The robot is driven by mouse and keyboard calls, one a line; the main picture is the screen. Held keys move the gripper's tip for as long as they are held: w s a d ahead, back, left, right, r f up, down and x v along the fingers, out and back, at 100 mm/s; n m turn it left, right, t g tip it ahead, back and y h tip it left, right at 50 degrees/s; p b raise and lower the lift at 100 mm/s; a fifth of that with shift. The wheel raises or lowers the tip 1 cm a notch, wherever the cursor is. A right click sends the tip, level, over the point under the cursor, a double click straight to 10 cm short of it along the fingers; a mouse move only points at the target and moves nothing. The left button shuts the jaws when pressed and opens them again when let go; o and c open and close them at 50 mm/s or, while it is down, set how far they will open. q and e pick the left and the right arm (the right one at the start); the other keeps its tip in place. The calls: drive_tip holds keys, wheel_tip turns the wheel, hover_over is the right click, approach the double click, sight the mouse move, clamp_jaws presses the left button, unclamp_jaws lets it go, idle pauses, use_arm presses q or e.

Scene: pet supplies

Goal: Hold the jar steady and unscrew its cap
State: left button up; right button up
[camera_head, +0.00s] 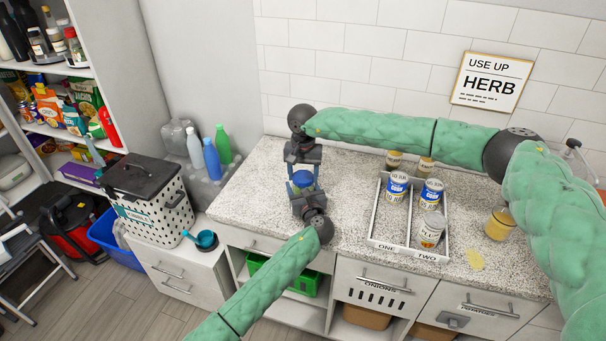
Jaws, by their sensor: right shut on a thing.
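The jar (303,180) is a small blue thing on the left part of the counter. It shows only between my two grippers, which hide most of it. My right gripper (303,163) reaches it from the far side, with its dark wrist above, and is shut on it. I cannot tell whether its fingers are on the cap or on the body. My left gripper (305,194) comes from the front, its fingers close around the jar's near side. Whether these fingers press on the jar is not clear.
A white tray (374,224) marked ONE and TWO holds several cans to the right. A yellowish jar (499,224) stands beyond it, near a yellow patch (475,259). Bottles (211,158) and a dotted basket (150,205) are at left. The counter between jar and tray is clear.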

use_arm(q)
drive_tip(key=shift+s, duration=0.1)
use_arm(e)
drive_tip(key=n, duration=0.3)
drive_tip(key=shift+w+r, duration=0.1)
drive_tip(key=o, duration=1.1)
